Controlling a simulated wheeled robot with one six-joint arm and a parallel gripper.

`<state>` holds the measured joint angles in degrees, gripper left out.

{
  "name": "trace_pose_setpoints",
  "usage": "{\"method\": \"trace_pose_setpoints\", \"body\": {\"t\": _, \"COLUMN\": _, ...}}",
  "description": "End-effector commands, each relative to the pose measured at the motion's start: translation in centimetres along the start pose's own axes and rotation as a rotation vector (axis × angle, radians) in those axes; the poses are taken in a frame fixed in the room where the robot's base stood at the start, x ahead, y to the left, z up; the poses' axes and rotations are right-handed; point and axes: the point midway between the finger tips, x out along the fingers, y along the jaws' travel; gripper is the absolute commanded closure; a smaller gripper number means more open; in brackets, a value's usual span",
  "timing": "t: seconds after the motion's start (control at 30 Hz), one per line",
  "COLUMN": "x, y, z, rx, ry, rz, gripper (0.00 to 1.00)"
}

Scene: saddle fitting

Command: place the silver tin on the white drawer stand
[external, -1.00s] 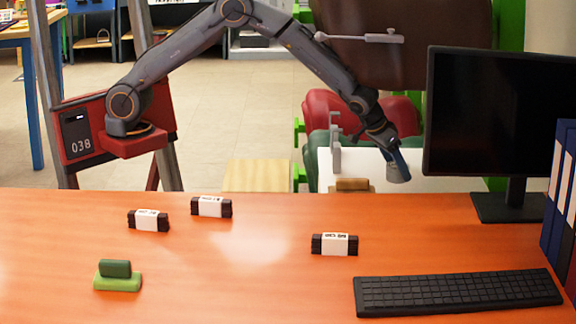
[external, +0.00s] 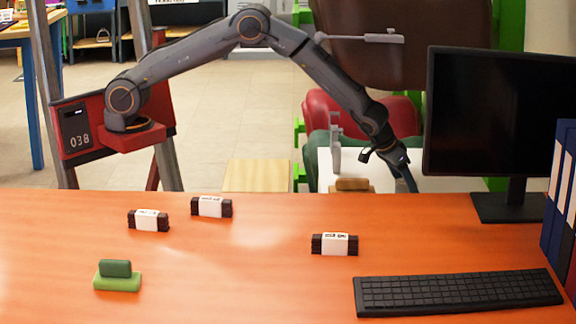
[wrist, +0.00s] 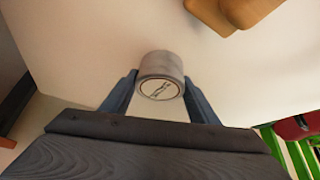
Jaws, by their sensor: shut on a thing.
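The silver tin (wrist: 160,76) is a short round can with a dark mark on its pale end, between my gripper's two fingers in the wrist view. My gripper (external: 407,184) is shut on it and points down at the white drawer stand (external: 448,185) behind the orange desk. In the external view the tin is hidden at the desk's far edge. The stand's white top (wrist: 90,50) fills much of the wrist view behind the tin. I cannot tell whether the tin touches it.
A tan wooden object (external: 352,185) and a grey upright tool (external: 335,145) are at the stand's left side. A black monitor (external: 495,115) stands close to the right of my gripper. Bare white surface surrounds the tin in the wrist view.

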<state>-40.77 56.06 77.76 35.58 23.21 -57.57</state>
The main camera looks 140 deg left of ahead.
Motion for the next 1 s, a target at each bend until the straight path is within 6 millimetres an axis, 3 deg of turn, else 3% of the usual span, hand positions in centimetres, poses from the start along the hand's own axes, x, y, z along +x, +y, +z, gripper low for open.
{"method": "trace_pose_setpoints", "body": {"t": 0.43, "x": 0.85, "y": 0.05, "z": 0.44, "rx": -0.001, "ry": 0.001, "rz": 0.001, "gripper": 0.73}}
{"method": "trace_pose_setpoints", "body": {"t": 0.47, "x": 0.84, "y": 0.02, "z": 0.48, "rx": -0.001, "ry": 0.000, "rz": 0.000, "gripper": 0.42}}
{"method": "trace_pose_setpoints", "body": {"t": 0.57, "x": 0.78, "y": 0.01, "z": 0.45, "rx": -0.001, "ry": 0.000, "rz": 0.000, "gripper": 0.27}}
{"method": "trace_pose_setpoints", "body": {"t": 1.0, "x": -0.01, "y": 0.04, "z": 0.17, "rx": -0.001, "ry": 0.002, "rz": 0.001, "gripper": 0.27}}
